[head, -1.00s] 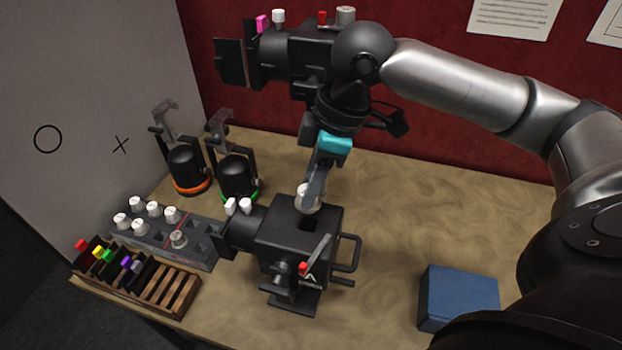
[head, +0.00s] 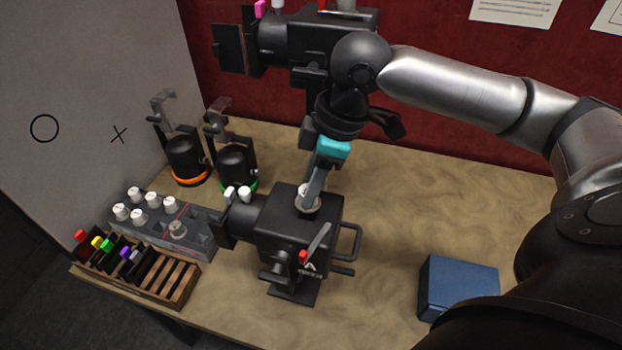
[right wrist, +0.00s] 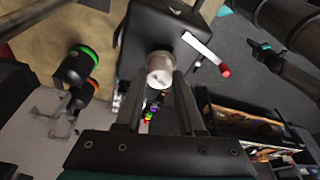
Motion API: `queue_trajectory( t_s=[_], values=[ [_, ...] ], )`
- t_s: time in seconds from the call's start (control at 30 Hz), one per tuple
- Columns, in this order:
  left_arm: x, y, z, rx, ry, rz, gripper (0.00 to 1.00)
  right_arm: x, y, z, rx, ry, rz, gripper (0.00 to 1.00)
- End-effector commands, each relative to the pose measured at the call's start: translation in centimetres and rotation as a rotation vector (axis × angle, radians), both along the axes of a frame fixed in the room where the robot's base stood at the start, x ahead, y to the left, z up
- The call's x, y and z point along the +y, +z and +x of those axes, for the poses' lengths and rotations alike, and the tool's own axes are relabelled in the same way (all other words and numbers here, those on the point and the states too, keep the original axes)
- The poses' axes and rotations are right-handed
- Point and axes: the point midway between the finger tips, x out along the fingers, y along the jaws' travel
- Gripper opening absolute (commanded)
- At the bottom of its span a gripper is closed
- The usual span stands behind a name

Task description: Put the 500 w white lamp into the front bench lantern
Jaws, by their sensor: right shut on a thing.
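The front bench lantern (head: 285,210) is a black box with a hole in its top, a red-tipped lever (head: 315,242) and a handle on its right side. My right gripper (head: 312,190) points down over it, shut on a white lamp (head: 306,203). The lamp stands upright at the top hole, its lower part hidden in it or behind its edge. In the right wrist view the white lamp (right wrist: 160,72) shows end-on between the fingers, over the black lantern top (right wrist: 140,35). Its marking is too small to read. My left gripper is not in view.
A grey lamp tray (head: 190,250) with several white lamps and a wooden rack (head: 172,290) of coloured filters stand at left. Two black lanterns (head: 186,158) stand behind. Another lantern (head: 315,45) is high at the back. A blue box (head: 460,288) is at right.

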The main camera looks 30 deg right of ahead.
Motion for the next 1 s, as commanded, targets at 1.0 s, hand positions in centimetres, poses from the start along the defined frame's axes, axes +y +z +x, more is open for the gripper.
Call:
queue_trajectory(
  t_s=[1.0],
  values=[
    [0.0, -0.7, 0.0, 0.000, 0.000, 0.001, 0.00, 0.0, -2.7, 0.0, 0.001, 0.001, 0.000, 0.00]
  ],
)
